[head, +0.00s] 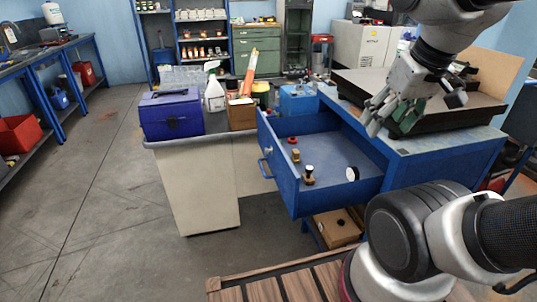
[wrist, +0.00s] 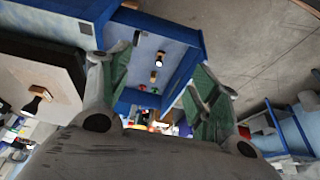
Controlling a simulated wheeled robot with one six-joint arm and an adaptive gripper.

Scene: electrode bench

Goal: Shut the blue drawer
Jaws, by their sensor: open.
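The blue drawer (head: 335,150) stands pulled out of the blue desk (head: 440,160) in the head view. Its front panel with a handle (head: 264,168) faces left. Several small items lie inside it, among them a red piece (head: 293,140) and a white-and-black round piece (head: 351,173). My gripper (head: 385,120) is open and empty, above the desk's edge at the drawer's right rear, apart from the drawer's handle. In the wrist view the drawer (wrist: 165,60) shows between and beyond the open fingers of my gripper (wrist: 162,75).
A blue toolbox (head: 171,115), a spray bottle (head: 214,92) and a cardboard box (head: 241,114) stand on the bench left of the drawer. A wooden box (head: 337,230) sits below the drawer. Open floor (head: 90,200) lies at the left.

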